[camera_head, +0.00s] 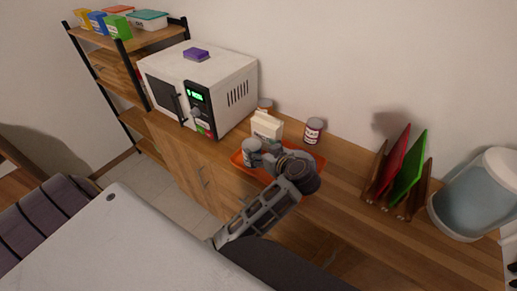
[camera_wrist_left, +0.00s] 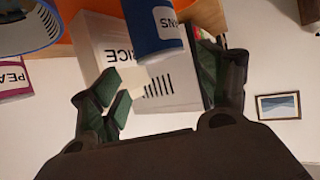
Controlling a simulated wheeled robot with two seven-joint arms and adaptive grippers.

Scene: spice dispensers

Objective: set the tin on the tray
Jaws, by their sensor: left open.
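A tin (camera_head: 250,146) is over the orange tray (camera_head: 236,159) in the head view, and it seems to stand in it; its base is partly hidden. My left gripper (camera_head: 262,158) is open just right of the tin in the head view. In the wrist view its fingers (camera_wrist_left: 165,88) are spread apart, with the tin beyond their tips. I cannot tell if they touch it. My right gripper is not in view.
A white rice box (camera_head: 267,124) stands behind the tray. A microwave (camera_head: 198,85) is at left; a rack with red and green boards (camera_head: 408,170) and a clear dispenser (camera_head: 475,200) are at right.

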